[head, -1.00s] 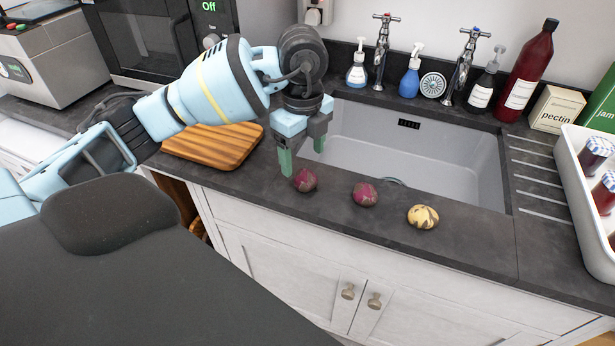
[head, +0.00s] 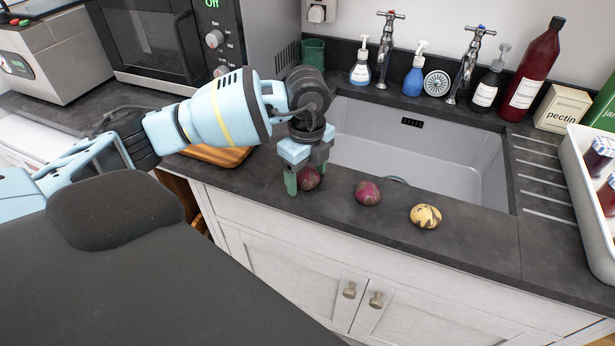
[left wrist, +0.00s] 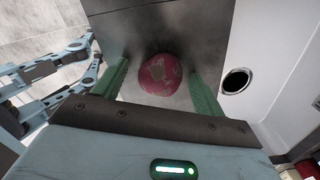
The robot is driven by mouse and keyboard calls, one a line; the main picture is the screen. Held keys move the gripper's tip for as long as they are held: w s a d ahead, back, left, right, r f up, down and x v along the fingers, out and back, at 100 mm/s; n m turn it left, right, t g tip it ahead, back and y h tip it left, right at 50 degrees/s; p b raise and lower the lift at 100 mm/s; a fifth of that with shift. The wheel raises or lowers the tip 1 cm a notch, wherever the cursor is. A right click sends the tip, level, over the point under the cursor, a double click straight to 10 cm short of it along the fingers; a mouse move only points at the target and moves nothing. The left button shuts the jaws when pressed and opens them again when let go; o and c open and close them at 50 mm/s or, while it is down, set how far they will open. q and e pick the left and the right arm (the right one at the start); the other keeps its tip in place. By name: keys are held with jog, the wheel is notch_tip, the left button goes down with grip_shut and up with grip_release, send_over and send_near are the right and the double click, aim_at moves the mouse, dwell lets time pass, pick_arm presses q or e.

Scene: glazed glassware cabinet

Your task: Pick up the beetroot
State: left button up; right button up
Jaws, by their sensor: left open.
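A dark red, muddy beetroot (head: 309,178) lies on the counter in front of the sink, at the left of a row of three round vegetables. In the left wrist view the beetroot (left wrist: 160,75) sits between the green fingers, a little beyond their tips. My left gripper (head: 305,184) is open and low over the counter, and its fingers partly hide the beetroot in the head view. A second red beetroot (head: 368,193) lies to the right, apart from the gripper. My right gripper is not in view.
A yellow, dark-patched vegetable (head: 425,216) lies further right. The sink (head: 430,160) is behind the row. A wooden board (head: 215,154) is left, partly behind my arm. A white tray of jars (head: 578,190) stands at the right. The counter's front edge is close.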

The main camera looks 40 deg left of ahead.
aim_at(307, 171)
pick_arm(q)
jog(key=shift+c, duration=0.2)
jog(key=c, duration=1)
jog(key=shift+c, duration=0.3)
jog(key=shift+r, duration=0.1)
jog(key=shift+r, duration=0.55)
notch_tip(307, 171, up, 2)
jog(key=shift+r, duration=0.25)
jog(key=s+d, duration=0.3)
jog(key=s, duration=0.4)
jog(key=s+d+r, duration=0.1)
jog(key=s+d, duration=0.3)
jog(key=s, duration=0.3)
jog(key=shift+s, duration=0.15)
jog(key=shift+d+r, duration=0.1)
